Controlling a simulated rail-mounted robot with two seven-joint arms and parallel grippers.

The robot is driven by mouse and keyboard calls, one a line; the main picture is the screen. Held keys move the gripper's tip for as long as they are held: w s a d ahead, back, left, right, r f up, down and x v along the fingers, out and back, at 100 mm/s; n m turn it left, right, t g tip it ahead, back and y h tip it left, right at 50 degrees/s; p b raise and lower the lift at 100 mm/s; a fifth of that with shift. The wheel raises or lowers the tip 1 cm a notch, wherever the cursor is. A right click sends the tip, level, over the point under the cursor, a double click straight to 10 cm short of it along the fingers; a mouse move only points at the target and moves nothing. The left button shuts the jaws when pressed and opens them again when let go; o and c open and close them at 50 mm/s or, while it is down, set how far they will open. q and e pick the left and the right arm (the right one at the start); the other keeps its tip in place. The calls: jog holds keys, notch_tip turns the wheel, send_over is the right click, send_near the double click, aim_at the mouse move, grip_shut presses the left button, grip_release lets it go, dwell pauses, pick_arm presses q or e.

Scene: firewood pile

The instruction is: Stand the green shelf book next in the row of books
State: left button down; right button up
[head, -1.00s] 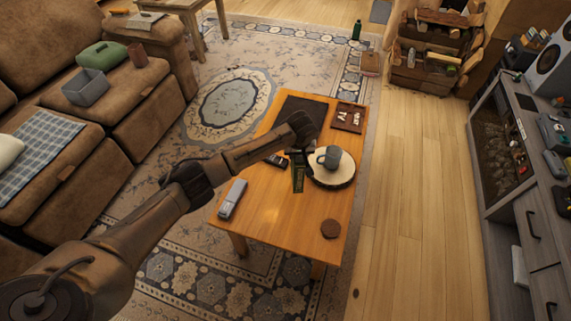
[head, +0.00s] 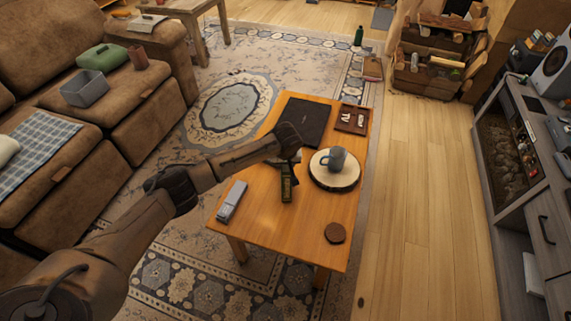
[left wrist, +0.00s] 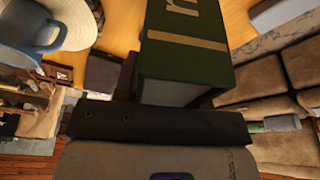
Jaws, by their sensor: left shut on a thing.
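My left gripper (head: 288,163) is shut on the green book (head: 287,187), left of the mug on the wooden table. The book hangs down from the gripper over the table; whether it touches the top I cannot tell. In the left wrist view the green book (left wrist: 190,45) shows its cover with pale lettering and a gold band, beyond the dark gripper body (left wrist: 160,125). A group of small upright coloured things (head: 541,42), perhaps the row of books, stands by the speaker at the upper right; it is too small to be sure. My right gripper is not in view.
The wood floor (head: 430,200) right of the table is clear.

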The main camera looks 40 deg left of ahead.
pick_arm(q)
jog(key=shift+w, duration=0.1)
jog(key=c, duration=0.7)
grip_release()
jog(key=p+v, duration=0.5)
jog(key=v, duration=0.6)
jog(key=shift+a+p, duration=0.1)
jog(key=shift+p, duration=0.3)
jog(key=shift+r, duration=0.6)
